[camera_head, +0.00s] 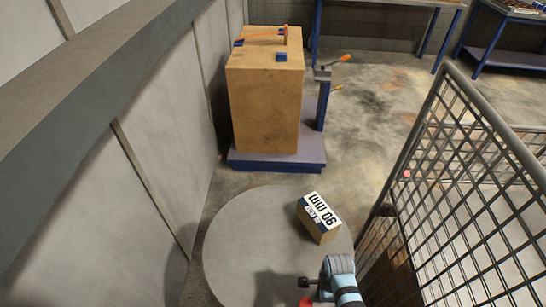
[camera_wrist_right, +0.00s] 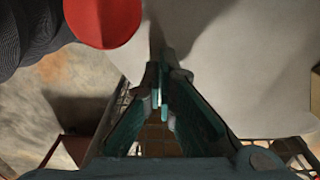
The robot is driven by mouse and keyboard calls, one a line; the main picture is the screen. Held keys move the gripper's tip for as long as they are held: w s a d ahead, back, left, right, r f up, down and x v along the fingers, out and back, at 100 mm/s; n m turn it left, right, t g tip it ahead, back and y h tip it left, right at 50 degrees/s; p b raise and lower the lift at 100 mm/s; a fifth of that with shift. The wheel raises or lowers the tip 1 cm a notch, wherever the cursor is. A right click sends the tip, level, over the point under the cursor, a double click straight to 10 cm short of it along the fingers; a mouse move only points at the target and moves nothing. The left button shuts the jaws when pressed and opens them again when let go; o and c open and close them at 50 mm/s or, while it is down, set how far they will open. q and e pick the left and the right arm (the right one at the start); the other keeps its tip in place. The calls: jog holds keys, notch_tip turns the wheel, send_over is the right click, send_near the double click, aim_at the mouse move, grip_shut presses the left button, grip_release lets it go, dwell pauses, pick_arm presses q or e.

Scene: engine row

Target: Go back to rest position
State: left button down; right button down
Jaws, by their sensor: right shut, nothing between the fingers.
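My right gripper (camera_wrist_right: 163,92) shows in the right wrist view, with its teal fingers brought together and nothing between them. In the head view, a light blue and black part of my arm (camera_head: 342,276) comes in at the bottom, right of centre. My left gripper is in neither view. A small cardboard box (camera_head: 322,224) with a black-and-white label rests on a round grey plate (camera_head: 235,245) on the floor, just beyond the arm. A gap shows between the arm and the box.
A tall brown block (camera_head: 265,105) stands on a blue-edged base (camera_head: 275,166) along the left wall. A mesh fence (camera_head: 460,170) closes in the right side. Workbenches (camera_head: 500,58) stand at the back. Bare floor (camera_head: 365,120) lies between block and fence. A red disc (camera_wrist_right: 103,18) shows in the wrist view.

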jog(key=shift+w+d, duration=0.75)
jog(key=shift+d, duration=0.2)
jog(key=d+n, duration=0.1)
jog(key=s+d+r+n, duration=0.1)
jog(key=d+r+n+t, duration=0.1)
jog(key=shift+s, duration=0.25)
jog(key=s+d+r+n+t+h, duration=0.1)
jog(key=s+d+r+n, duration=0.1)
jog(key=s+r+n, duration=0.45)
jog(key=s+d+r+n+t, duration=0.2)
jog(key=s+d+r+n, duration=0.15)
jog(key=r+n, duration=0.6)
notch_tip(320, 180, down, 22)
jog(key=s+g+b, duration=0.1)
jog(key=s+b, duration=0.1)
jog(key=b, duration=0.1)
jog(key=s+d+f+g+b, duration=0.1)
jog(key=s+f+b, duration=0.1)
jog(key=s+f, duration=1.2)
notch_tip(320, 180, down, 2)
jog(key=shift+d+g+b, duration=0.3)
jog(key=shift+b, duration=0.1)
jog(key=shift+s, duration=0.1)
